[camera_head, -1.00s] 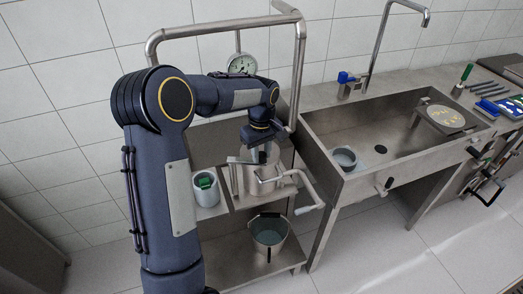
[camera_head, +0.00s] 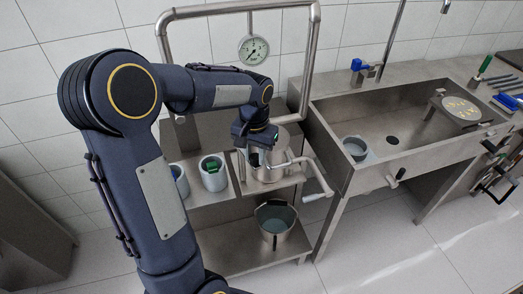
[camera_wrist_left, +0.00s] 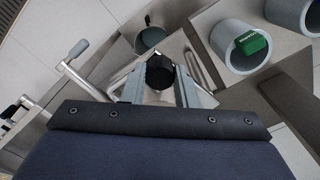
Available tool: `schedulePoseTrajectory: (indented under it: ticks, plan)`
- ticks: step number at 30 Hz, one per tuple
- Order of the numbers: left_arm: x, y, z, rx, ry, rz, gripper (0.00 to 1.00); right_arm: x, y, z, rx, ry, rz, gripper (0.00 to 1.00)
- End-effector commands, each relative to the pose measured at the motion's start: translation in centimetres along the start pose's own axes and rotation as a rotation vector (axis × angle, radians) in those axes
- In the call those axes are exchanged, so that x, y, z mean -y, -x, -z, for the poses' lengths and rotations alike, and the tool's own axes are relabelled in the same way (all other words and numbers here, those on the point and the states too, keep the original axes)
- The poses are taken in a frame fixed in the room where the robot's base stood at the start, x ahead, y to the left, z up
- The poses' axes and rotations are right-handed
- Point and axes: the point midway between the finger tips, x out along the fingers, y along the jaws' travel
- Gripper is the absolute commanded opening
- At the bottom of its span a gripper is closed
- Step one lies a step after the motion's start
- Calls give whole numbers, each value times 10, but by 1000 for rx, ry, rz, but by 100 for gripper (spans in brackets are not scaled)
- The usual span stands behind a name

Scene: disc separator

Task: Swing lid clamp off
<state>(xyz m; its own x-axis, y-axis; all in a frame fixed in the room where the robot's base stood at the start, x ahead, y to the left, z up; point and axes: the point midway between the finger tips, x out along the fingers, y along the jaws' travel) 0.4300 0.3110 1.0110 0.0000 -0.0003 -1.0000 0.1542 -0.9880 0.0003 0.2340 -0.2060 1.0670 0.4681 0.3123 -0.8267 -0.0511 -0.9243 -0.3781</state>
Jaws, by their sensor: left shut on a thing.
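The steel separator bowl (camera_head: 270,174) stands on the upper shelf of a steel stand in the head view. My left gripper (camera_head: 257,157) is at its upper left side. The wrist view shows the left gripper's grey fingers (camera_wrist_left: 160,88) closed around a black knob (camera_wrist_left: 159,70), which I take to be the lid clamp's knob. The fingers and wrist hide most of the clamp, so its angle to the lid is hard to tell. My right gripper does not show.
A crank handle (camera_head: 316,196) sticks out right of the bowl. A steel bucket (camera_head: 275,220) stands on the lower shelf. A grey cup (camera_head: 212,174) holding a green block stands left of the bowl, beside a second cup (camera_head: 180,182). A sink (camera_head: 393,141) is at right.

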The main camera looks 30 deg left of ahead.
Motion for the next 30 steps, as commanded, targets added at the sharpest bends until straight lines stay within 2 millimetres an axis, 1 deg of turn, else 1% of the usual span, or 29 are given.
schedulePoseTrajectory:
  ticks: [6, 12, 18, 30]
  plan:
    - [9, 1, -10, -1, -135, 1, 0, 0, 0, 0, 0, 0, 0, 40]
    - [14, 1, -14, -1, -210, 1, 0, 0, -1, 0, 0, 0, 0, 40]
    - [16, 1, -16, -1, -243, 2, 0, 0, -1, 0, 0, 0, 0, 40]
    - [17, 1, -16, -1, -250, 3, 0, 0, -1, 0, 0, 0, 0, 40]
